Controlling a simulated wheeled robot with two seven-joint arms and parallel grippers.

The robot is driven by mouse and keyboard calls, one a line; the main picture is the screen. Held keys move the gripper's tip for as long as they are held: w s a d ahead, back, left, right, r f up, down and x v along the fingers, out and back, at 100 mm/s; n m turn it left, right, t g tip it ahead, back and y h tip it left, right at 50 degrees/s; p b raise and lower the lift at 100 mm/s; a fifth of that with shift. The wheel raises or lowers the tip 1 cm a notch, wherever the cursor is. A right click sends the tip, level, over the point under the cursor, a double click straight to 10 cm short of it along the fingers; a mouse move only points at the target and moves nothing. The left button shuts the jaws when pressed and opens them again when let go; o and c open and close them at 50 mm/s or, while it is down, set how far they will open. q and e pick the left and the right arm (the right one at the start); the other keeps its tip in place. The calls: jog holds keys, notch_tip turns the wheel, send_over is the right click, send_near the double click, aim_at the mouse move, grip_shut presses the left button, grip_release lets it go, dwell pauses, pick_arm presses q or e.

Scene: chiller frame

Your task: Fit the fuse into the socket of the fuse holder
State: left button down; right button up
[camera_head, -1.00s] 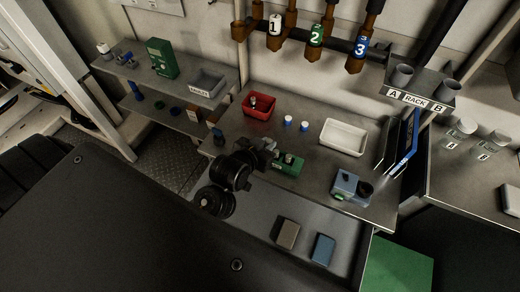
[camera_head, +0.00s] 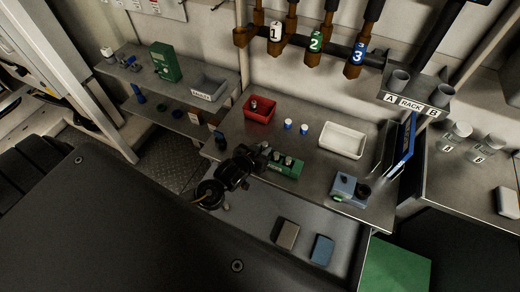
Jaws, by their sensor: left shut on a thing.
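The green fuse holder (camera_head: 285,171) stands on the metal worktop, with small dark and pale upright parts on its top. My black left gripper (camera_head: 264,151) is at the holder's left end. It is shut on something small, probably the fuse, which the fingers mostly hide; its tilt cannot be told. I cannot tell whether the held thing touches the holder. The socket is too small to make out. My right gripper is not in view.
A red tray (camera_head: 259,108) with a small item in it, two blue-and-white caps (camera_head: 288,124) and a white tray (camera_head: 342,141) stand behind the holder. A blue-grey device (camera_head: 349,188) is at right. Brown (camera_head: 286,234) and blue (camera_head: 322,249) blocks lie in front, lower down.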

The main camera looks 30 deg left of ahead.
pick_arm(q)
jog(key=c, duration=1.7)
grip_release()
jog(key=shift+s+d+f, duration=0.1)
jog(key=shift+s+f, duration=0.25)
jog(key=shift+f, duration=0.5)
jog(key=shift+o, duration=1.2)
jog(key=shift+w, duration=0.15)
jog(key=shift+o, duration=0.7)
jog(key=shift+w+r, duration=0.1)
jog(key=shift+w, duration=0.05)
jog(key=shift+r, duration=0.15)
